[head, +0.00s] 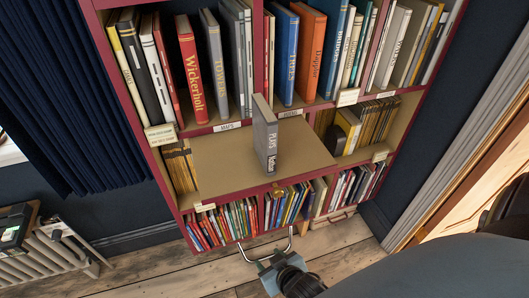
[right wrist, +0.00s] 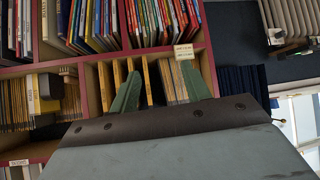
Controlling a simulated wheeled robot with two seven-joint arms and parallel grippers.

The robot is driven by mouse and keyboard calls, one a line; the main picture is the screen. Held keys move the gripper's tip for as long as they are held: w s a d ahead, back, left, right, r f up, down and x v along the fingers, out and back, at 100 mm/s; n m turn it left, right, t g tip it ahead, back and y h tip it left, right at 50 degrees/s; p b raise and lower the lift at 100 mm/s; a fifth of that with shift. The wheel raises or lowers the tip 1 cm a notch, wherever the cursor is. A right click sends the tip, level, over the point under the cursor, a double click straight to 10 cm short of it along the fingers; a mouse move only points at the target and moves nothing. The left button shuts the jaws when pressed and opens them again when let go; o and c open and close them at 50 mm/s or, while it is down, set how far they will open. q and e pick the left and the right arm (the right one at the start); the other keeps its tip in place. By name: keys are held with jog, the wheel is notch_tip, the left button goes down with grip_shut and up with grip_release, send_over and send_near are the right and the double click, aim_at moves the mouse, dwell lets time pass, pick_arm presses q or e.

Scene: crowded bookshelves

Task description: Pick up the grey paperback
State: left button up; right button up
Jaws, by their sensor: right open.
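The grey paperback (head: 265,135) stands upright on the bare middle shelf (head: 225,165) in the head view. Its lettered spine faces out and it is apart from other books. My right gripper (head: 266,248) is low in front of the bookcase, below and apart from the paperback. Its two green fingers (right wrist: 160,88) are spread with nothing held in the right wrist view, over a compartment of yellow-spined volumes. I cannot make out the paperback there. My left gripper is not in view.
Tall books, among them a red one (head: 191,70) and an orange one (head: 308,50), fill the shelf above. Tightly packed books (head: 222,222) stand below. Yellow-spined volumes (head: 178,168) stand left of the bare shelf. A radiator (head: 45,255) is at left.

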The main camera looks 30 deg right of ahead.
jog(key=w+d+r+m+t+h+p, duration=0.1)
jog(key=w+d+r+t, duration=0.1)
jog(key=r, duration=0.8)
jog(key=w+d+r+m+t+h+p, duration=0.1)
jog(key=w+d+r, duration=0.15)
jog(key=r, duration=0.65)
jog(key=t+h, duration=0.2)
jog(key=t, duration=0.2)
send_near(273, 142)
jog(key=w, duration=0.2)
jog(key=shift+m, duration=0.3)
jog(key=p+x, duration=0.1)
jog(key=x, duration=0.6)
jog(key=shift+s+d+f, duration=0.1)
jog(key=shift+d, duration=0.1)
jog(key=shift+p+x, duration=0.7)
jog(key=shift+x, duration=2.4)
jog(key=shift+a, duration=0.1)
grip_shut()
